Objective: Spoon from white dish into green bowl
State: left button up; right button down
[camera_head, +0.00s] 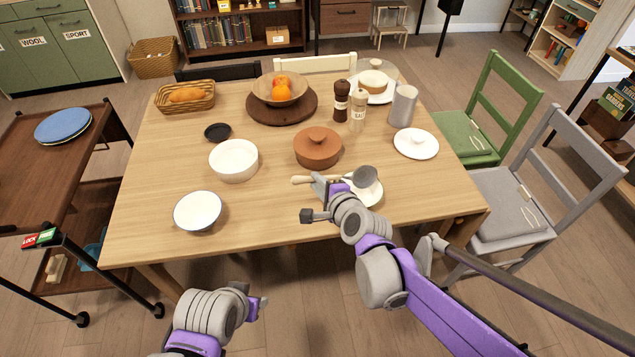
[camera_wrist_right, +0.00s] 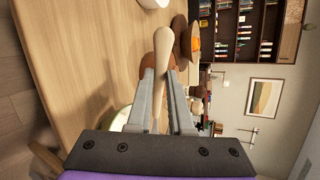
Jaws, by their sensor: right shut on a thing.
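My right gripper (camera_head: 321,184) is shut on the spoon's pale wooden handle (camera_head: 301,180), near the table's front edge. The handle (camera_wrist_right: 166,60) also shows between the fingers in the right wrist view. The spoon's dark grey round head (camera_head: 365,176) is to the right of the gripper, above or over the pale green bowl (camera_head: 374,195); contact cannot be told. My arm hides part of this bowl. The white dish (camera_head: 233,174) stands left of the gripper and looks empty. My left gripper (camera_head: 262,303) is low in front of the table; its fingers are unclear.
A brown lidded pot (camera_head: 318,148) stands just behind the right gripper. A dark-rimmed white bowl (camera_head: 198,211) is at the front left, a small black dish (camera_head: 217,131) behind it. Bare table lies between the white dish and the gripper.

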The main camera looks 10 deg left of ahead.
jog(key=r+g+h+p, duration=0.1)
jog(key=g+p, duration=0.2)
jog(key=w+r+n+g+h+p, duration=0.1)
jog(key=g+p, duration=0.2)
jog(key=g, duration=0.1)
jog(key=w+r+g+h+p, duration=0.1)
jog(key=g+h+p, duration=0.1)
jog(key=g, duration=0.2)
jog(key=shift+a+r+n+p, duration=0.1)
jog(key=shift+a+n+p, duration=0.2)
jog(key=shift+p, duration=0.1)
jog(key=shift+g+h, duration=0.3)
jog(key=shift+g, duration=0.3)
